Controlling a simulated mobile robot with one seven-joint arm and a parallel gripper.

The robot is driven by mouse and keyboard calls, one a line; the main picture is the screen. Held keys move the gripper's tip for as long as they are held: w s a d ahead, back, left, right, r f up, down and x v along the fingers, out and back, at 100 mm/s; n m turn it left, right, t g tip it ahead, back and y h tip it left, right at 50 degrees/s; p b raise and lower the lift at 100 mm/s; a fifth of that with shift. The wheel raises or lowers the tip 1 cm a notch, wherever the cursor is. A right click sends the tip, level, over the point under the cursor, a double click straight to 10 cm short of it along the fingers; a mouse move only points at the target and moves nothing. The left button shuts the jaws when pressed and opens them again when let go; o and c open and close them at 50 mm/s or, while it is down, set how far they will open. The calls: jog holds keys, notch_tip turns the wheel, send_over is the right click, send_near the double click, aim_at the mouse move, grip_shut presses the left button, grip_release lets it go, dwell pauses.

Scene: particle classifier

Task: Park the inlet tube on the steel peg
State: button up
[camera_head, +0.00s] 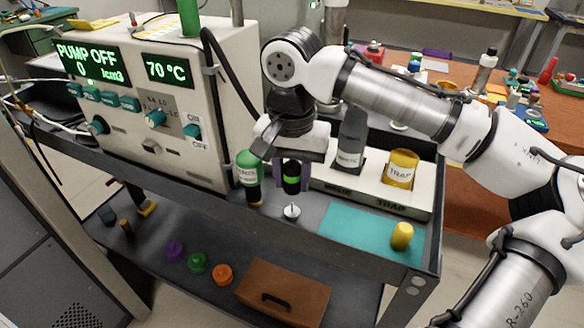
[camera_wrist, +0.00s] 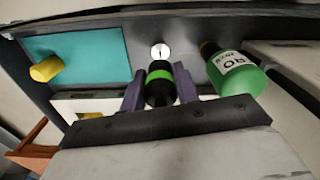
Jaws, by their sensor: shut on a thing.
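My gripper (camera_head: 291,178) is shut on the black end of the inlet tube (camera_head: 291,185), which has a bright green band. It also shows in the wrist view (camera_wrist: 159,85) between my purple fingers. The steel peg (camera_head: 292,212), with a round silver base, stands on the cart top just below the held end in the head view. In the wrist view the peg's disc (camera_wrist: 160,51) lies just beyond the tube end. I cannot tell whether the tube end touches the peg. A black hose (camera_head: 228,70) curves down from the instrument's top towards my wrist, where it is hidden.
A green bottle (camera_head: 249,166) stands close left of the held end. The instrument (camera_head: 150,100) is further left. A white rack (camera_head: 345,183) with a grey bottle and a yellow trap jar is behind. A teal mat (camera_head: 360,235) carries a yellow cylinder (camera_head: 402,236).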

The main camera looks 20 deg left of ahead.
aim_at(292, 205)
jog(key=shift+f+b, duration=0.4)
jog(key=shift+f, duration=0.75)
jog(key=shift+m+p, duration=0.3)
jog(key=shift+p, duration=0.8)
dwell(0.7)
jog(key=shift+f+b, duration=0.65)
jog(key=shift+f, duration=1.1)
jog(key=o, duration=1)
notch_tip(292, 205, up, 14)
jog(key=shift+f+p, duration=0.1)
jog(key=shift+p, duration=0.6)
